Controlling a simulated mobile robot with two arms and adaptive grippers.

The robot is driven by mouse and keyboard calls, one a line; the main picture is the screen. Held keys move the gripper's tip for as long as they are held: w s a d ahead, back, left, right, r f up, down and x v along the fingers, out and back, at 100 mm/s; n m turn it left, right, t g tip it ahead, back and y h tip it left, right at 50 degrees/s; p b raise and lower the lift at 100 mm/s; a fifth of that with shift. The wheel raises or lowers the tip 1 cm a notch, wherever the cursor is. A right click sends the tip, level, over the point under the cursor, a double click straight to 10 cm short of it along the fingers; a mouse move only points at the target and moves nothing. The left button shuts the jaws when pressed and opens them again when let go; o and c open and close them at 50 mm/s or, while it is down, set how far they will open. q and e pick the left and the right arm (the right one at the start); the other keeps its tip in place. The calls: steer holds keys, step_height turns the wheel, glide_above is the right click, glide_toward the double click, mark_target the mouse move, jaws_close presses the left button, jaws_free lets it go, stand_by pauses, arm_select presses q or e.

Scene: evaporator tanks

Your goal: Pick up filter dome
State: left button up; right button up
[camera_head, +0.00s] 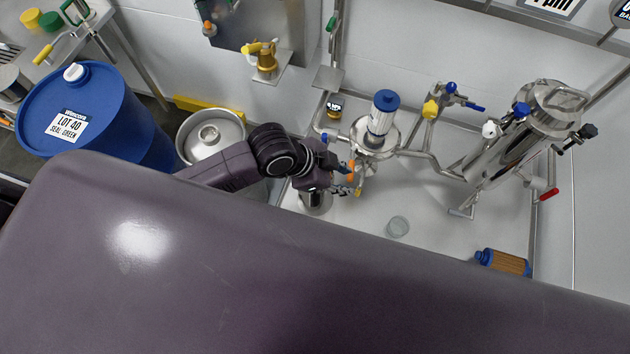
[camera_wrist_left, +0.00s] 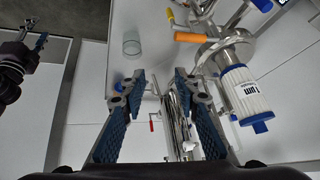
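A shiny steel cylindrical piece (camera_head: 314,201), which looks like the filter dome, stands on the white surface, partly hidden by my left arm. I cannot be sure that it is the dome. My left gripper (camera_head: 341,174) is just above and right of it, next to the filter housing. In the left wrist view, my left gripper (camera_wrist_left: 165,85) has its blue-padded fingers spread apart, with nothing held between them. A white filter cartridge with a blue cap (camera_head: 382,118) stands uncovered on the housing; it also shows in the left wrist view (camera_wrist_left: 245,95).
A tall steel tank (camera_head: 518,135) stands at the right. A blue drum (camera_head: 95,120) and a round steel vessel (camera_head: 208,134) are at the left. My right gripper (camera_wrist_left: 38,45) shows partly.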

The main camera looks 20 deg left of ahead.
arm_select(q)
steer(key=shift+w+a+f+m+g+y+p, duration=0.3)
steer(key=shift+w+a+m, duration=0.5)
steer(key=shift+a, duration=1)
steer(key=shift+w+a+f+m+g+y+p, duration=0.1)
steer(key=shift+w+a+f+m+g, duration=0.5)
steer(key=shift+a, duration=1.2)
steer(key=shift+w+a+f+m+y+p, duration=0.1)
steer(key=shift+w+a+f+m+y, duration=0.15)
steer(key=shift+w+a+m, duration=1.15)
steer(key=f, duration=0.1)
steer(key=f+p, duration=0.1)
steer(key=f, duration=0.1)
steer(key=shift+s+d+f+n+p, duration=0.2)
steer(key=shift+s+d+n+p, duration=0.1)
steer(key=shift+n, duration=0.1)
steer(key=shift+w+d+f, duration=0.15)
steer(key=shift+d+f, duration=0.05)
steer(key=shift+f, duration=0.45)
jaws_close()
